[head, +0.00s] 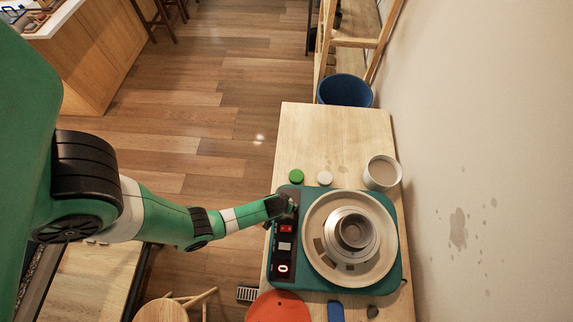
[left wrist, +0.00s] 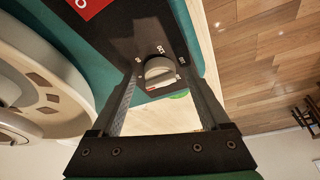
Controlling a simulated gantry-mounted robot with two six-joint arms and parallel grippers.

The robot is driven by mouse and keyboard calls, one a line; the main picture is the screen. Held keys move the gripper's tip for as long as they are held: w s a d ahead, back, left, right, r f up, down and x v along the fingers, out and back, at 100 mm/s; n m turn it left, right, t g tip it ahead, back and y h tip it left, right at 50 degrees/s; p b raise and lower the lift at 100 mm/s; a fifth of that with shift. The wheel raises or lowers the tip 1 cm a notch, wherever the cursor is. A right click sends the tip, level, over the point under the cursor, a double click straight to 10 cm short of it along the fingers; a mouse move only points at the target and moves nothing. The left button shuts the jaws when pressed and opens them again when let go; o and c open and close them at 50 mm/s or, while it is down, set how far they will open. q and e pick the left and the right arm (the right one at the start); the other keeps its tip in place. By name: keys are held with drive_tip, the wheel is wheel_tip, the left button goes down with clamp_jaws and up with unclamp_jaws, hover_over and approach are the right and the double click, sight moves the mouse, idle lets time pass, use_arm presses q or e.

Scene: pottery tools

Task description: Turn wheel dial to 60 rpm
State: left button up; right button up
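The pottery wheel has a teal base (head: 388,200) and a round cream-coloured wheel head (head: 316,222). In the left wrist view, its grey dial (left wrist: 159,72) sits on the black control panel (left wrist: 125,40), with small white labels around it that are too small to read surely. In the head view, my gripper hides the dial. My left gripper (head: 284,205) is over the far end of the panel. In the left wrist view, its open fingers (left wrist: 158,68) stand either side of the dial, with visible gaps. My right gripper is not in view.
A metal bowl-like piece (head: 354,230) sits on the wheel head. A green round piece (head: 296,176), a white round piece (head: 325,178) and a cup (head: 381,173) stand beyond the base. An orange item (head: 279,308) and a blue item (head: 335,312) lie in front. The far table (head: 325,127) is clear.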

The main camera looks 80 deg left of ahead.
use_arm(q)
clamp_jaws()
